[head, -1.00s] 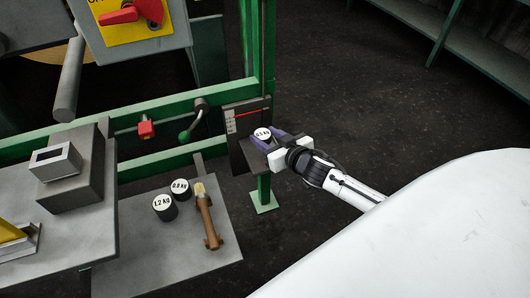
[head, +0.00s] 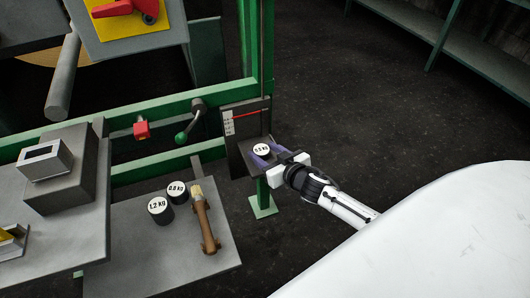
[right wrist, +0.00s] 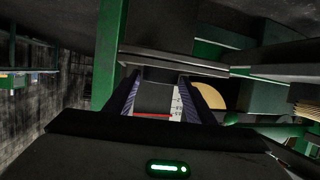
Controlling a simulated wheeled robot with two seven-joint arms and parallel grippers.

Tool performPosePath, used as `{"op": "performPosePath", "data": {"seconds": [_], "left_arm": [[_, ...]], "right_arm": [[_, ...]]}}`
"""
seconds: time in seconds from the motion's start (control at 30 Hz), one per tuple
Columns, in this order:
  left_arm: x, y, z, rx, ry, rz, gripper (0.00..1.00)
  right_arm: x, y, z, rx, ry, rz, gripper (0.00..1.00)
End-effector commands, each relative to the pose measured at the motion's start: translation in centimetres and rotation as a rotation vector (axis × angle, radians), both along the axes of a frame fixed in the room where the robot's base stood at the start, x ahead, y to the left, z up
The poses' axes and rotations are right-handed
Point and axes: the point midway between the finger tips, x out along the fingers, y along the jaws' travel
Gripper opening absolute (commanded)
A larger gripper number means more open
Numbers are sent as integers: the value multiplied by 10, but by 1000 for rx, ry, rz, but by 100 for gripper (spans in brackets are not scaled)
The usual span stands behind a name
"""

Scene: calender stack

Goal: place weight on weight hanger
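A small dark weight with a white top (head: 261,149), which appears to read 0.5 kg, is between the purple fingers of my right gripper (head: 263,154). The fingers lie along its two sides and appear shut on it. It is over the dark hanger plate (head: 244,160); whether its base touches the plate is hidden. In the right wrist view my gripper fingers (right wrist: 160,80) flank a dark shape, with part of the white scale and a red line showing. My left gripper is not in view.
Weights marked 1.2 kg (head: 160,209) and 0.8 kg (head: 177,192) stand on the grey shelf (head: 150,262), beside a brown-handled brush (head: 204,220). A green frame (head: 150,165) and a green-knobbed lever (head: 188,125) are left of the hanger. Floor at right is clear.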

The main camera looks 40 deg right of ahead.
Motion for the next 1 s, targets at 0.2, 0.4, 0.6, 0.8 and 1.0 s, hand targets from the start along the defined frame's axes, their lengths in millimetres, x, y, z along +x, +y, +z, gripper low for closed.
{"op": "performPosePath", "data": {"seconds": [0.2,0.4,0.6,0.8,1.0], "left_arm": [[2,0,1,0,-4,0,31],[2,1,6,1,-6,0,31],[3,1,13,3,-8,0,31],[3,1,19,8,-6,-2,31],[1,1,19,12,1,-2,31]], "right_arm": [[0,0,0,-1,1,0,61],[0,0,5,-2,1,1,61],[-27,1,14,-1,4,0,61],[-68,3,29,2,4,-1,61],[-99,4,40,1,3,-1,61]]}}
